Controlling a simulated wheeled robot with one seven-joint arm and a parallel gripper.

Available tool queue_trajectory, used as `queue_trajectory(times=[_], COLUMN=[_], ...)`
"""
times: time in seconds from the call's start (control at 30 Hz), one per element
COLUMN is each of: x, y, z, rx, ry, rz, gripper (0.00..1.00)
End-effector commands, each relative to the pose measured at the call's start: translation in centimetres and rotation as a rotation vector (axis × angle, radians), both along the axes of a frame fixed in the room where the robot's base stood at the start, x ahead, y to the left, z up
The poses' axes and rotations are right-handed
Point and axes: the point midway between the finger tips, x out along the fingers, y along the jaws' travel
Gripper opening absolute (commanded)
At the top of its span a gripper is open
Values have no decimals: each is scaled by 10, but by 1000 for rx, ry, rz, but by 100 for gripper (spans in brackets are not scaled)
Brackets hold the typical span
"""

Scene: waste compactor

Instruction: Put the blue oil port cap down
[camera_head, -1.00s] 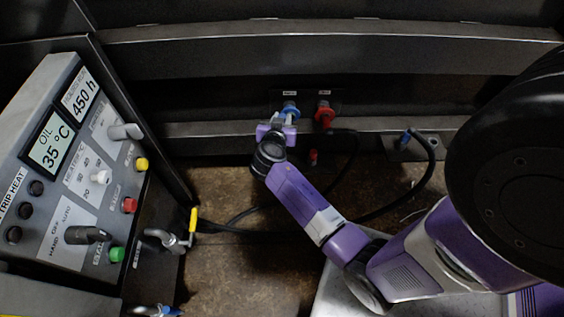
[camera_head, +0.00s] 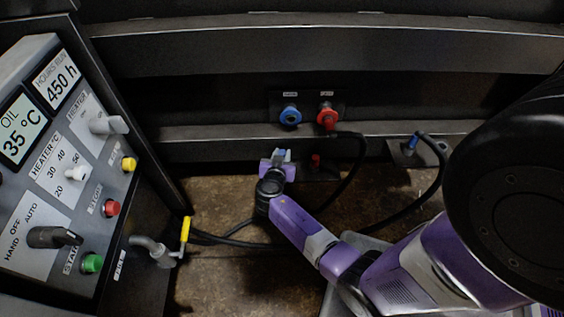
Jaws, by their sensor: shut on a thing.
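My gripper (camera_head: 281,154) is shut on the small blue oil port cap (camera_head: 281,152), of which only a little blue shows between the pale fingers. It is held in front of and below the blue oil port (camera_head: 290,116) on the dark machine wall, apart from it. The blue port shows a dark round opening. The fingers hide most of the cap.
A red port (camera_head: 326,117) with a black hose is right of the blue port. A red piece (camera_head: 316,160) is below it. A blue-ended hose (camera_head: 410,143) sits at a bracket further right. A control panel (camera_head: 60,170) and yellow-handled valve (camera_head: 185,230) are left. Brown floor lies below.

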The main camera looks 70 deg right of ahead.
Motion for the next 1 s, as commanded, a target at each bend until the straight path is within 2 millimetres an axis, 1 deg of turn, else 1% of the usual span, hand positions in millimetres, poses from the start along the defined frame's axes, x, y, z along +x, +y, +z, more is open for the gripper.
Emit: queue_trajectory(times=[0.03, 0.1, 0.2, 0.47, 0.63, 0.67, 0.7, 0.77, 1.0], x=[0, 0, 0, 0, 0, 0, 0, 0, 0], y=[0, 0, 0, 0, 0, 0, 0, 0, 0], z=[-12, -22, -31, -30, -34, -33, -32, -32, -32], rx=[2, 0, 0, 0, 0, 0, 0, 0, 0], ry=[2, 1, 1, 0, 0, 0, 0, 0, 0], rz=[-1, 0, 0, 1, 1, 1, 0, 0, 0], gripper=[0, 0, 0, 0, 0, 28, 36, 48, 48])
